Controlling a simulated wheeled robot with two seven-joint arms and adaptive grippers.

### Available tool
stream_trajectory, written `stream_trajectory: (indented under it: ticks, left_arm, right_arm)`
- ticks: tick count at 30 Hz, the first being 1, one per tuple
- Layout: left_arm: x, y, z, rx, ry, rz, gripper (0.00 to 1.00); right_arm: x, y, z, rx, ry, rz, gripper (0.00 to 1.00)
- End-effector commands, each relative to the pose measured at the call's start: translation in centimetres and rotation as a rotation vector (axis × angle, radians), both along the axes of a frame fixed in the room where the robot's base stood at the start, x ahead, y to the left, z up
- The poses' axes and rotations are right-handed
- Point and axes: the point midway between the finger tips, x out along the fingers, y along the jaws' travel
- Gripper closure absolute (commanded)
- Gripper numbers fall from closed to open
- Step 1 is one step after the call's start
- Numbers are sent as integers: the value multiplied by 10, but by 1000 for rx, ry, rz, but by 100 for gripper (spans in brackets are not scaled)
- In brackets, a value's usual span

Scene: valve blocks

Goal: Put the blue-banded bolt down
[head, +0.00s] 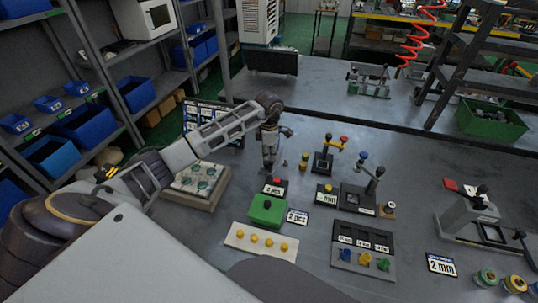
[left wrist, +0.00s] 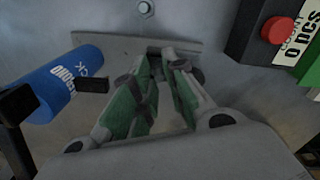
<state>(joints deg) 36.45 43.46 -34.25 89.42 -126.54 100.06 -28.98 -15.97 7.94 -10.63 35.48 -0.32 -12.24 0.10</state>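My left gripper (head: 270,163) points down over the middle of the grey table, left of the small stands. In the left wrist view its two green-padded fingers (left wrist: 163,75) stand a little apart, and I see no bolt between them. A hex bolt head (left wrist: 146,8) shows beyond the fingertips, apart from them; no blue band can be made out on it. A small upright piece (head: 304,160) stands just right of the gripper in the head view, too small to tell its bands. My right gripper is out of view.
A blue labelled cylinder (left wrist: 60,85) is left of the fingers. A red-button counter box (left wrist: 272,32) is at right. A green box (head: 267,211), a tray with yellow parts (head: 235,240) and lever stands (head: 358,196) are nearby. Bare table lies behind the gripper.

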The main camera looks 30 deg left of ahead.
Motion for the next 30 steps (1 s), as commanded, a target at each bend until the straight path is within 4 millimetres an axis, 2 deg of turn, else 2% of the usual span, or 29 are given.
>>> stream_trajectory:
  ticks: [8, 24, 30]
  left_arm:
    - [1, 0, 21, 0, -2, 0, 86]
    - [1, 0, 93, 1, -3, 0, 86]
    - [1, 0, 112, 1, -1, 0, 86]
  right_arm:
    - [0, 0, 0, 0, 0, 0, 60]
    - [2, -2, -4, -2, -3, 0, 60]
    - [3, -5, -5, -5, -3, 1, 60]
